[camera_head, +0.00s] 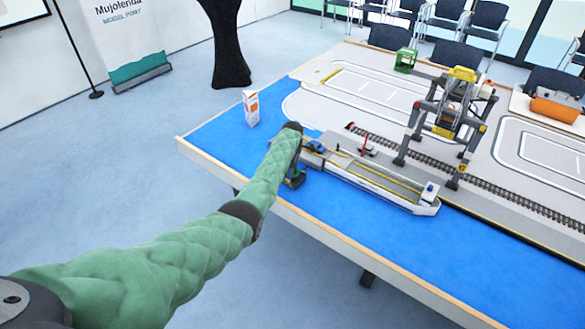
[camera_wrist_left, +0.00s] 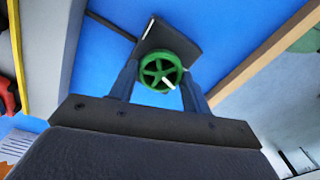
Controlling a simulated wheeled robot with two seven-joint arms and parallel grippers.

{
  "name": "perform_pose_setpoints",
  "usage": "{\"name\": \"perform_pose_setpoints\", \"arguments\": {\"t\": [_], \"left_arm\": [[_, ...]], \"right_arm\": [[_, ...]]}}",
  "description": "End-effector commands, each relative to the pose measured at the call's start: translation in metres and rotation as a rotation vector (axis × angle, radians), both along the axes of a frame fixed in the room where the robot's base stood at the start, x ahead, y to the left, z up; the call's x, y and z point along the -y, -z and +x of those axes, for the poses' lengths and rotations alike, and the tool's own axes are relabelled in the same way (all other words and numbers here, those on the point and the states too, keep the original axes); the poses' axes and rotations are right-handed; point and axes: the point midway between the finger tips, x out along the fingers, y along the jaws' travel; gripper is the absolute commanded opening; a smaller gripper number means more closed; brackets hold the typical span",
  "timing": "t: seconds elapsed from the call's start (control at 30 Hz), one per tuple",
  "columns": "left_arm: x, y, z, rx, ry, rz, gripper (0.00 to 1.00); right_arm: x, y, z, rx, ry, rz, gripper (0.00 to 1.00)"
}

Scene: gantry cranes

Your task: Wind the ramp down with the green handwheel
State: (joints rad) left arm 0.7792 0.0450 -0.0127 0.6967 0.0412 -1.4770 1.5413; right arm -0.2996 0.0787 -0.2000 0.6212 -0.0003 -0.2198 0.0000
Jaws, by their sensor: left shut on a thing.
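The green handwheel (camera_wrist_left: 160,71) sits between the two fingers of my left gripper (camera_wrist_left: 158,88) in the left wrist view, and the gripper is shut on it. A white peg shows on the wheel. A dark grey block (camera_wrist_left: 178,38) is behind the wheel. In the head view my left gripper (camera_head: 296,178) is low over the blue table top, beside the left end of the ship (camera_head: 385,182). My green arm hides most of the handwheel there. I cannot clearly make out the ramp or its angle. My right gripper is out of view.
The wooden table edge (camera_head: 320,222) runs close to my gripper on the near side. A small white and orange carton (camera_head: 251,108) stands behind it. A gantry crane (camera_head: 448,118) straddles the rails beyond the ship. The blue surface right of the ship is clear.

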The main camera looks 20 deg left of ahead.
Motion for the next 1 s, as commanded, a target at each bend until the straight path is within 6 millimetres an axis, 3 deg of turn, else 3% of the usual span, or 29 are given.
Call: {"name": "perform_pose_setpoints", "arguments": {"t": [0.4,1.0], "left_arm": [[-0.0005,-0.0028,0.0015,0.005,-0.219,0.0,0.25],[-0.0008,-0.0029,0.0016,0.005,-0.26,0.0,0.25]], "right_arm": [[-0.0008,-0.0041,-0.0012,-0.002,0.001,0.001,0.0],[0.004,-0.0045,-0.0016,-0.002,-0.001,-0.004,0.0]]}}
